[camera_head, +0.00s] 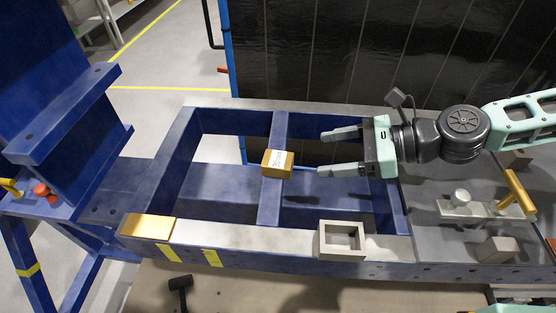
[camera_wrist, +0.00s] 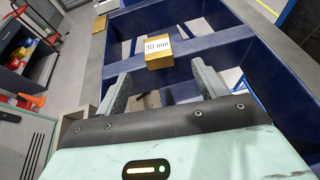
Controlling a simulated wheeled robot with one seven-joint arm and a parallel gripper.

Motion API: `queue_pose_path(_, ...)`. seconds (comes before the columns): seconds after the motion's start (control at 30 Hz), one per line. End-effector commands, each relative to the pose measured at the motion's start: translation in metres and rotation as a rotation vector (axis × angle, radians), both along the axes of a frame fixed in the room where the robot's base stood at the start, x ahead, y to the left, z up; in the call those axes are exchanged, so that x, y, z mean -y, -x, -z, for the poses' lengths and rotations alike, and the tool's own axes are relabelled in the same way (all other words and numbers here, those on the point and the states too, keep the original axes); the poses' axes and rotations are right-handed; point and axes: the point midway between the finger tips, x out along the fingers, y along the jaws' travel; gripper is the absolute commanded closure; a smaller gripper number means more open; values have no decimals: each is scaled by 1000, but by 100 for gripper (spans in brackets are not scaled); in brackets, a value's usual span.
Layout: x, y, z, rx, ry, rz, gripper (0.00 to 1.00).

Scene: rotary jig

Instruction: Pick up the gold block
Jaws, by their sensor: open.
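The gold block (camera_head: 277,164) is a small box with a white label and sits on the blue crossbar of the frame. In the wrist view the block (camera_wrist: 159,50) shows its label reading "30 mm", just beyond and between my fingertips. My gripper (camera_head: 320,153) is open and empty, to the right of the block, with its two fingers pointing left toward it. In the wrist view my gripper (camera_wrist: 160,74) has its fingers spread on both sides of the block's line. The fingers look apart from the block.
The blue frame (camera_head: 180,148) has open bays on both sides of the crossbar (camera_head: 270,205). A flat gold plate (camera_head: 148,226) lies at its front left corner. A grey square socket (camera_head: 342,240) stands on the front rail. A clamp with a gold handle (camera_head: 517,192) is at right.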

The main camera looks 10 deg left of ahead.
Motion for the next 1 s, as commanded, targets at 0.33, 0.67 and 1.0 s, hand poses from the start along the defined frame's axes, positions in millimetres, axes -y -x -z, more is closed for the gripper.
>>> queue_pose_path(0.33,-51,-2,19,0,0,-2,29)
queue_pose_path(0.67,-75,0,26,0,0,-3,29)
queue_pose_path(1.0,-106,-1,41,1,0,0,29)
